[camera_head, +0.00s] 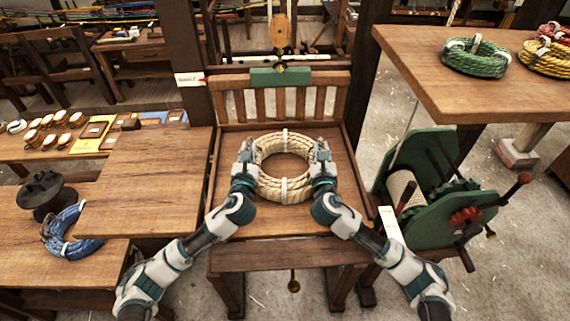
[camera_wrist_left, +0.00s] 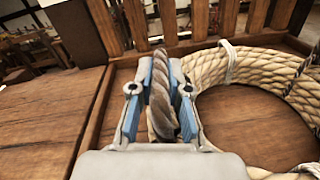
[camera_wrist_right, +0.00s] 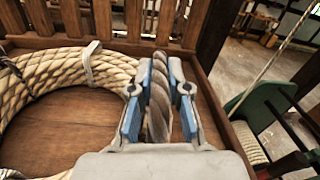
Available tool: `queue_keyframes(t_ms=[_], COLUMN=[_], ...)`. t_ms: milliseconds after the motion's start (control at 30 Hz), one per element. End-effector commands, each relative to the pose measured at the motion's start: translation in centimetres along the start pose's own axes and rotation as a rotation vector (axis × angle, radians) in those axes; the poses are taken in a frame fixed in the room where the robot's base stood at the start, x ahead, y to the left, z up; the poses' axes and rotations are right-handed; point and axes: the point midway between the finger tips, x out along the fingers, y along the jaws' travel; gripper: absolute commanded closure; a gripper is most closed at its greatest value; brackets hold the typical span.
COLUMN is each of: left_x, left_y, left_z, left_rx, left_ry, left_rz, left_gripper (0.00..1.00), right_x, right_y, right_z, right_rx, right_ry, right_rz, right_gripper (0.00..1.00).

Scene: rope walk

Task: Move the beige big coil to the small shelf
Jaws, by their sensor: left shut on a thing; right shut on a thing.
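The beige big coil (camera_head: 284,139) lies on the small wooden shelf (camera_head: 230,214), which has a slatted back, or just above it; contact is hard to tell. White ties bind the coil at its top and bottom. My left gripper (camera_head: 246,150) is shut on the coil's left side; the left wrist view shows its blue-padded fingers (camera_wrist_left: 161,100) around a strand of rope. My right gripper (camera_head: 320,150) is shut on the coil's right side; the right wrist view shows its fingers (camera_wrist_right: 160,105) around a strand too. The coil looks level.
A green winch (camera_head: 430,210) with a red-knobbed crank stands close on the right. A table (camera_head: 450,100) with a green coil (camera_head: 475,57) and a yellow coil is at upper right. A wooden bench (camera_head: 140,190) with a blue coil (camera_head: 65,232) lies left. A hook block (camera_head: 281,35) hangs behind.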

Motion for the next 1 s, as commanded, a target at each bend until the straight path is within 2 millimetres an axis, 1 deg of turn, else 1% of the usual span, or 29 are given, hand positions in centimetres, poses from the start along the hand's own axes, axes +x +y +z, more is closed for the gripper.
queue_keyframes(t_ms=[167, 467, 833, 1000], left_x=[-0.1, -0.1, -0.2, -0.2], left_y=[-0.1, 0.0, 0.7, 0.9], left_z=[0.0, 0.9, 4.4, 5.3], left_rx=[0.000, -0.001, -0.001, -0.001], left_ry=[-0.001, -0.006, -0.008, -0.008], left_rz=[-0.003, -0.004, -0.004, -0.004], left_gripper=[1.00, 1.00, 1.00, 1.00], right_x=[0.0, -0.1, -0.2, -0.2], right_y=[0.0, -0.1, -0.8, -0.9], right_z=[0.0, 0.9, 4.4, 5.4], right_rx=[0.000, 0.001, 0.001, 0.001], right_ry=[0.000, -0.006, -0.008, -0.008], right_rz=[0.001, 0.001, 0.002, 0.003], right_gripper=[1.00, 1.00, 1.00, 1.00])
